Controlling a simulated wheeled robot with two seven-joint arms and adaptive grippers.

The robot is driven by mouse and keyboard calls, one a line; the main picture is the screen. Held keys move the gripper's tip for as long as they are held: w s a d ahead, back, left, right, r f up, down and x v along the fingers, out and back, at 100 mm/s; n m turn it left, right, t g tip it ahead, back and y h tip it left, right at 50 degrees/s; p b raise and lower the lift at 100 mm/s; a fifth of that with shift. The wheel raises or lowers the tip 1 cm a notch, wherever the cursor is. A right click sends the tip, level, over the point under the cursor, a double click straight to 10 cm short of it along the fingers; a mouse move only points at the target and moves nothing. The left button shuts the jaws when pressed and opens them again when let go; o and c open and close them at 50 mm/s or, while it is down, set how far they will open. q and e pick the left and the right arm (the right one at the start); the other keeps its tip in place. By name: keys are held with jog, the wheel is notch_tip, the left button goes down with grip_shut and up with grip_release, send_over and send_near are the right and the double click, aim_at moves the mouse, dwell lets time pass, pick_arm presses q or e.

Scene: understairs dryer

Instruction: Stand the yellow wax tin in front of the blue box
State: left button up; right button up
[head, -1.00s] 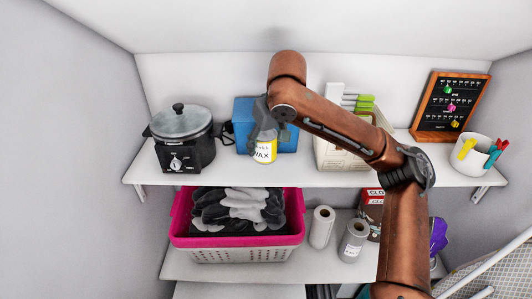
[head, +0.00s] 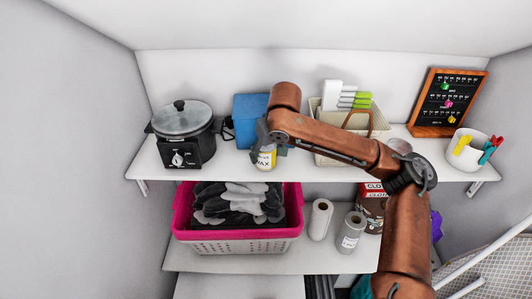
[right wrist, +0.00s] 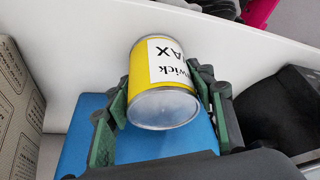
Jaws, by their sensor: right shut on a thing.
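The yellow wax tin (head: 265,161) with a white label is upright in front of the blue box (head: 249,108), near the front edge of the upper shelf. My right gripper (head: 264,142) is shut on the tin from above and covers its top part. In the right wrist view the gripper's fingers (right wrist: 163,105) lie on both sides of the tin (right wrist: 148,75), and the blue box (right wrist: 80,135) shows behind them. I cannot tell whether the tin's base touches the shelf. My left gripper is not in view.
On the upper shelf (head: 225,168), a black slow cooker (head: 185,138) stands left of the box. A cream basket (head: 330,158) stands to the right, then a white cup with pegs (head: 465,152).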

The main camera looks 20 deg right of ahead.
jog(key=shift+f, duration=0.1)
jog(key=o, duration=1.4)
jog(key=shift+r, duration=0.4)
jog(key=b+v, duration=0.2)
jog(key=v, duration=0.9)
jog(key=shift+s+r+b, duration=0.15)
jog(key=shift+r+b, duration=0.05)
jog(key=shift+b, duration=0.1)
